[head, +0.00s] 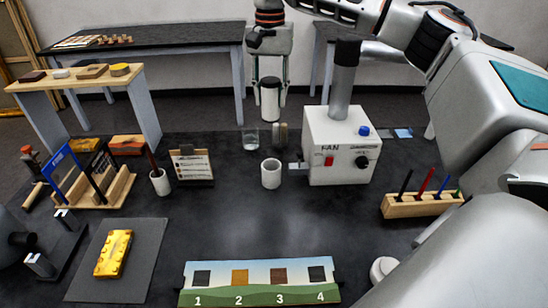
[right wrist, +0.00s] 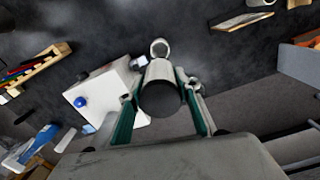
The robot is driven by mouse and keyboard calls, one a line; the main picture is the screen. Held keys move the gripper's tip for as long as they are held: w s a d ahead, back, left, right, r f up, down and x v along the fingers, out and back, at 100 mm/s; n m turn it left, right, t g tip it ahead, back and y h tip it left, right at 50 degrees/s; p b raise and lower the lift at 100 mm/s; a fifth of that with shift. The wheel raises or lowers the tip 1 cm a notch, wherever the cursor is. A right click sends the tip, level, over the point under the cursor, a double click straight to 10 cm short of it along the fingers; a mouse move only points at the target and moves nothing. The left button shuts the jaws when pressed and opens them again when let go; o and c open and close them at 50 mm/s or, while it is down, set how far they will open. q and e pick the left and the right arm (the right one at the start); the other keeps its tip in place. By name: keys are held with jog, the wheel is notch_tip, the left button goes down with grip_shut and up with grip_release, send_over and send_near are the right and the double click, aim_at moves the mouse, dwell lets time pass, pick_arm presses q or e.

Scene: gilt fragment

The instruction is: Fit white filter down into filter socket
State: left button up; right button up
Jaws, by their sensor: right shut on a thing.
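The white filter (head: 270,104) is a pale cylinder with dark ends. My right gripper (head: 271,82) is shut on it and holds it upright in the air. In the right wrist view the filter (right wrist: 160,84) sits between the two fingers, its dark end facing the camera. The filter socket (head: 271,175) looks like a white, open-topped round cup beside the fan box. It shows as a pale ring (right wrist: 160,47) beyond the filter in the right wrist view. Filter and socket are apart. My left gripper (head: 60,248) is at the lower left, fingers spread and empty.
The white fan box (head: 340,148) with a grey duct stands right of the socket. A clear glass (head: 251,139) and small upright items (head: 281,135) stand behind the socket. A clipboard (head: 192,166) and pen cup (head: 160,181) are left.

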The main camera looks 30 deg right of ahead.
aim_at(271, 111)
notch_tip(271, 111, down, 17)
jog(key=shift+r, duration=0.2)
jog(key=shift+f, duration=0.1)
dwell(0.3)
jog(key=shift+f, duration=0.35)
jog(key=shift+f, duration=0.15)
jog(key=o, duration=1.1)
notch_tip(271, 111, up, 13)
jog(key=shift+r, duration=0.1)
